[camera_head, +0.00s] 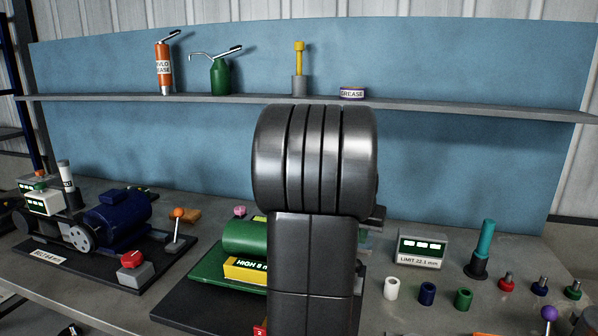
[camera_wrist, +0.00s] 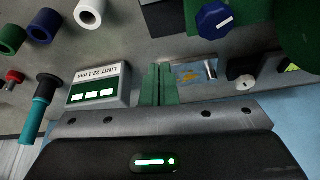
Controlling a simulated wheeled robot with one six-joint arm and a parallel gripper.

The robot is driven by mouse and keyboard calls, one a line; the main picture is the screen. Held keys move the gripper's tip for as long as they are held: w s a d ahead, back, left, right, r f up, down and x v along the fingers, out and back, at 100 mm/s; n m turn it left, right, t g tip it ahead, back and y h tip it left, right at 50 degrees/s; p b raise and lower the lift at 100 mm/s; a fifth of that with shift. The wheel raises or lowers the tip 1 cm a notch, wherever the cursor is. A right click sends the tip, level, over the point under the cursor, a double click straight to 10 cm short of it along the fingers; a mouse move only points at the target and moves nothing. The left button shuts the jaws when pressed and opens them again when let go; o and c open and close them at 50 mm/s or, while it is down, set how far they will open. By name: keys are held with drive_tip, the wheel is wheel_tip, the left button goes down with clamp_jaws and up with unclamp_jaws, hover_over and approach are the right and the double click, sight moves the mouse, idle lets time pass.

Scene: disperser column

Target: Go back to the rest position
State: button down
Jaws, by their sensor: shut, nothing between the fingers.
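My gripper (camera_wrist: 158,70) shows in the wrist view with its two green fingers together and nothing between them. It is over the bench, beside the grey box marked "LIMIT 22.1 mm" (camera_wrist: 98,85). In the head view my arm rises in the middle and hides the gripper. The same limit box stands right of the arm (camera_head: 420,250). Behind the arm is a green machine (camera_head: 245,237) with a yellow "HIGH" display (camera_head: 247,270), partly covered by the arm.
White (camera_head: 391,288), blue (camera_head: 427,293) and green (camera_head: 464,299) sleeves stand on the bench at right, near a teal-handled tool (camera_head: 485,240). A blue motor (camera_head: 118,219) sits at left.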

drive_tip(key=shift+w+d+f+g+p, duration=0.25)
drive_tip(key=shift+w+g+p, duration=0.35)
drive_tip(key=shift+p, duration=0.3)
drive_tip(key=shift+a+f, duration=0.1)
